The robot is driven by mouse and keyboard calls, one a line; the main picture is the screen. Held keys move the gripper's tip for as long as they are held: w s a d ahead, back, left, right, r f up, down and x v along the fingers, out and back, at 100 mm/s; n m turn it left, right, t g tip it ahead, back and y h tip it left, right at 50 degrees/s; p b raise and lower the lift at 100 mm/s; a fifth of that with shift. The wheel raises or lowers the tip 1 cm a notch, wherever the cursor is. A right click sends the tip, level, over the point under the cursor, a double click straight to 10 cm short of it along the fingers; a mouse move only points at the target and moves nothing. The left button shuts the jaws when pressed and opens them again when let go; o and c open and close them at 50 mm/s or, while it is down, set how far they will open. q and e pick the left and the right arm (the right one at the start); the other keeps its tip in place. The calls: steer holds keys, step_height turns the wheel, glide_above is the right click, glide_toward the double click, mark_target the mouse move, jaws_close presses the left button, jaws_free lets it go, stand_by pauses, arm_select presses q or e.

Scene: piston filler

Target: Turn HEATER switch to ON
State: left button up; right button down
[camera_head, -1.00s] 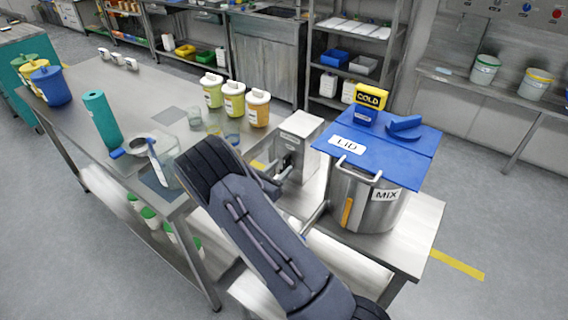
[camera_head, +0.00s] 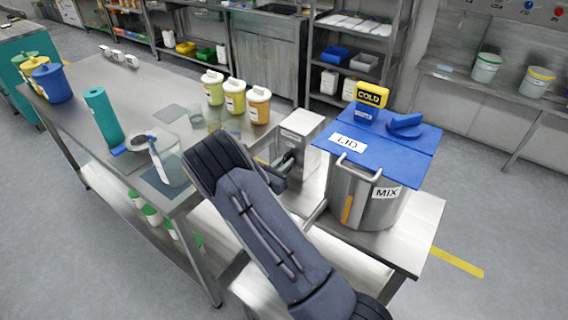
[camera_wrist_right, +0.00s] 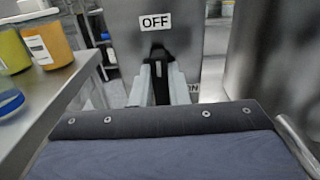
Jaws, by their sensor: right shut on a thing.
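The heater box (camera_head: 300,135) is a grey metal box beside the mixing pot. In the right wrist view its front (camera_wrist_right: 150,45) carries an OFF label (camera_wrist_right: 156,21) above a dark switch lever (camera_wrist_right: 160,62). My right gripper (camera_wrist_right: 161,85) is shut on this lever, one pale finger on each side; the grip also shows in the head view (camera_head: 282,168). My left gripper is not in view.
The steel pot (camera_head: 370,205), marked MIX, stands right of the box under a blue lid (camera_head: 360,150) bearing a yellow COLD block (camera_head: 371,97). Yellow and orange jars (camera_head: 234,97) and a glass jug (camera_head: 170,165) stand on the table at left.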

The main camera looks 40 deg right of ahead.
steer(key=shift+f+m+b, duration=0.25)
steer(key=shift+m+b, duration=0.55)
steer(key=shift+b, duration=0.25)
steer(key=m+b, duration=0.5)
steer(key=b, duration=0.1)
steer(key=m+b, duration=0.4)
steer(key=b, duration=0.3)
steer(key=s+f+m+b, duration=0.1)
steer(key=m+b, duration=0.4)
steer(key=b, duration=0.2)
steer(key=shift+d+f+m, duration=0.1)
steer(key=shift+m, duration=0.2)
steer(key=shift+m+b, duration=0.9)
steer(key=shift+b, duration=0.5)
steer(key=shift+r, duration=0.2)
steer(key=c, duration=1.4)
jaws_free()
